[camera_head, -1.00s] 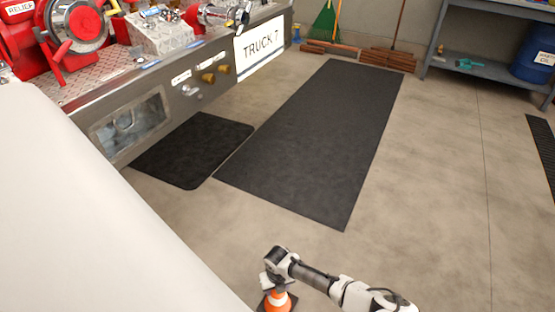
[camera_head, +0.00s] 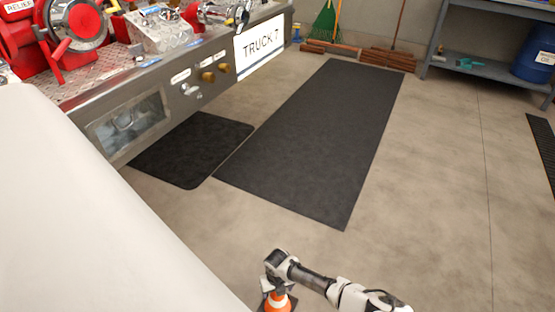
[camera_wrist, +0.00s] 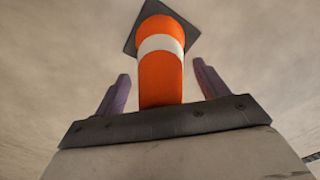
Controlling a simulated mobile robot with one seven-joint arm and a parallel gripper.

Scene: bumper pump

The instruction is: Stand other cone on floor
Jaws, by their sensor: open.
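An orange cone with a white band and a dark square base (camera_head: 278,302) shows at the bottom edge of the head view, under my gripper (camera_head: 272,284). In the wrist view the cone (camera_wrist: 161,75) lies between the two open fingers of my gripper (camera_wrist: 160,88), with a gap on each side. Its narrow end points toward my gripper and its base is at the far end. The cone looks upright; whether its base touches the floor is hard to tell. A second cone is not in view.
Concrete floor (camera_head: 430,190) is clear to the right. A long dark mat (camera_head: 320,140) and a smaller mat (camera_head: 190,150) lie beyond my arm. The truck's pump panel (camera_head: 130,122) stands at left, and a shelf (camera_head: 490,68) at back right.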

